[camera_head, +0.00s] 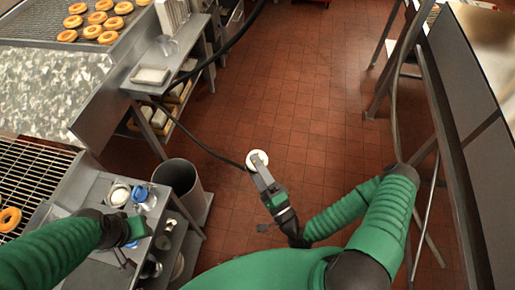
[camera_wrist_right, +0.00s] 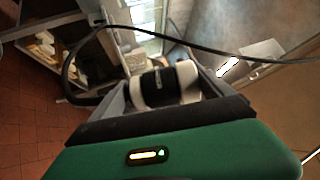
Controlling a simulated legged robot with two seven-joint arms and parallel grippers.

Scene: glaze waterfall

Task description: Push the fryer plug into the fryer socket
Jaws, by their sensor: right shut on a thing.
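My right gripper (camera_head: 262,178) reaches out over the tiled floor in the head view, shut on a white round plug (camera_head: 257,159). In the right wrist view the plug shows as a white and black cylinder (camera_wrist_right: 165,86) between the two grey fingers. A black cable (camera_head: 205,145) runs from the plug to the left. A blue round fitting (camera_head: 138,193) and a white round fitting (camera_head: 119,195) sit on the grey unit at the left; I cannot tell which is the fryer socket. My left gripper (camera_head: 136,229) is just below them, its jaws unclear.
A grey bin (camera_head: 178,180) stands between the unit and my right gripper. Doughnuts lie on a rack (camera_head: 55,25) at the upper left. A small shelf table (camera_head: 165,60) stands behind. Metal frame legs (camera_head: 440,120) line the right. The red floor (camera_head: 310,80) in the middle is clear.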

